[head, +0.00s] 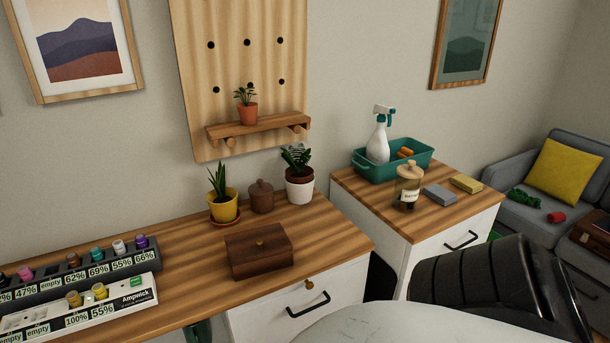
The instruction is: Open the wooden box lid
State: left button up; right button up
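The dark brown wooden box (259,253) sits on the wooden desk top (195,285), near its right end. Neither gripper shows in the head view. A black ribbed arm part of mine is at the lower right, apart from the box.
Behind the box stand a yellow pot plant (223,207), a brown lidded jar (261,197) and a white pot plant (299,186). A battery charger rack (80,308) is at the left. A second cabinet (430,225) stands right, past a gap.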

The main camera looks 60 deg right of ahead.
aim_at(255, 243)
jog(key=u, duration=0.1)
jog(key=k, duration=0.15)
jog(key=z, duration=1.3)
